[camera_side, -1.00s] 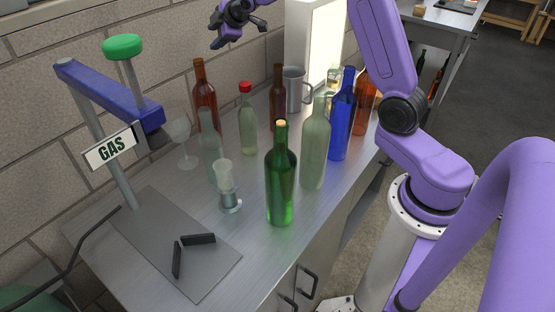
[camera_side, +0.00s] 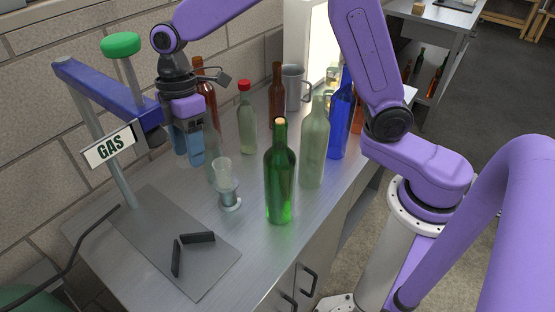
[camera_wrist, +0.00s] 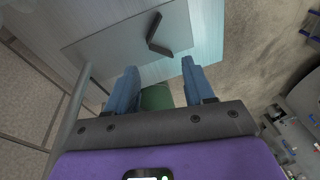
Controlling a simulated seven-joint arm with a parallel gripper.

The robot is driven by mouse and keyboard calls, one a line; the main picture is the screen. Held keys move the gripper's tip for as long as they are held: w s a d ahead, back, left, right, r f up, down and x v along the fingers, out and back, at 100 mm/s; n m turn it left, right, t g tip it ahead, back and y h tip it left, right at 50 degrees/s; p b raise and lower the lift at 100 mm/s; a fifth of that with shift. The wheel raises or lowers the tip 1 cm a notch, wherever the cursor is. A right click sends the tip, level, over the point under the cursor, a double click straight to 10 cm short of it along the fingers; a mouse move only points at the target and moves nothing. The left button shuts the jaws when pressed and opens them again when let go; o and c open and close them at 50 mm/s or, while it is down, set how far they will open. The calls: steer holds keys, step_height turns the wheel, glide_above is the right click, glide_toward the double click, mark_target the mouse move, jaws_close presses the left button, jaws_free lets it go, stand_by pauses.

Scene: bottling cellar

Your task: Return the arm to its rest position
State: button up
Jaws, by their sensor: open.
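My gripper (camera_side: 188,152) hangs fingers-down above the left part of the steel bench (camera_side: 315,215), just right of the blue press arm with the GAS sign (camera_side: 108,147). Its two blue fingers are apart with nothing held between them. In the wrist view the open fingers (camera_wrist: 160,70) show with a gap between them. A dark green shape (camera_wrist: 155,97) shows in that gap; I cannot tell what it is.
A small glass (camera_side: 225,175), a green corked bottle (camera_side: 280,175), a pale green bottle (camera_side: 315,145), a red-capped bottle (camera_side: 246,120) and a metal jug (camera_side: 293,88) stand on the bench. Black angled stops (camera_side: 197,238) sit on the plate (camera_side: 150,225). A brick wall rises behind.

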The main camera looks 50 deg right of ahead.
steer(key=s+d+m, duration=0.2)
steer(key=s+d, duration=0.7)
steer(key=s, duration=0.3)
steer(key=s+d+m+t+h, duration=0.1)
steer(key=s+d, duration=0.8)
steer(key=s, duration=0.4)
steer(key=shift+d+m+t, duration=0.3)
steer(key=shift+m, duration=0.1)
